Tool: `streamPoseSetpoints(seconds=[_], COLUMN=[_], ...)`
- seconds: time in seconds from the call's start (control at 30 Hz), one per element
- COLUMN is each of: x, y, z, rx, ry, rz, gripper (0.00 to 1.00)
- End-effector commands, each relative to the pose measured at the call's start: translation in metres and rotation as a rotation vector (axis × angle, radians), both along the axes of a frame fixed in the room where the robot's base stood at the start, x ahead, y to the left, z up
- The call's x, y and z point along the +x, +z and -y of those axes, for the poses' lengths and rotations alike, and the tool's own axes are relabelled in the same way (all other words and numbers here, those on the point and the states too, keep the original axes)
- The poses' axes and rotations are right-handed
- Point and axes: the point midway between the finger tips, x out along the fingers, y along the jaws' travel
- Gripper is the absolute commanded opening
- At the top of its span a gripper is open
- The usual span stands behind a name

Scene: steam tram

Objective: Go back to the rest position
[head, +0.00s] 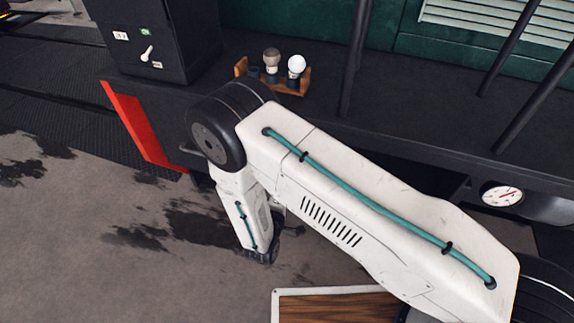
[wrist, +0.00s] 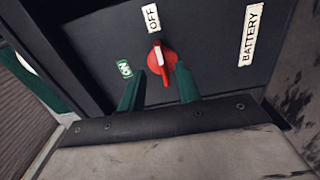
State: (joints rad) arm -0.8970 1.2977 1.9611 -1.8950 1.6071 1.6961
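In the wrist view my gripper (wrist: 159,72) shows as two green fingers, open with a gap between them. A red rotary knob (wrist: 163,62) on a dark panel (wrist: 205,35) shows just beyond and between the fingertips. I cannot tell whether the right fingertip touches it. The knob's white mark points up toward the OFF label (wrist: 151,17). A green ON label (wrist: 124,68) is to the left and a BATTERY label (wrist: 250,33) to the right. In the head view my white arm is bent, its forearm pointing down; the fingers cannot be made out there.
A black cabinet (head: 190,40) with a white lever (head: 147,53) stands upper left in the head view. A wooden rack (head: 290,86) with two bulbs sits on the dark ledge. Dark posts (head: 354,60) rise nearby. A gauge (head: 502,196) is at right. Stained floor (head: 60,240) lies open at left.

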Motion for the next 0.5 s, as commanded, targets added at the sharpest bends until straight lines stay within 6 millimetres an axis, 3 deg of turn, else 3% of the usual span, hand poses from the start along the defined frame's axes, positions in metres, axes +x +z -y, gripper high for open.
streamPoseSetpoints(seconds=[0.33, 0.5], x=[0.0, -0.021], y=[-0.002, -0.005], z=[0.002, 0.041], rx=[-0.088, -0.309], ry=[-0.011, -0.164], rz=[-0.043, -0.184], gripper=[0.34, 0.34])
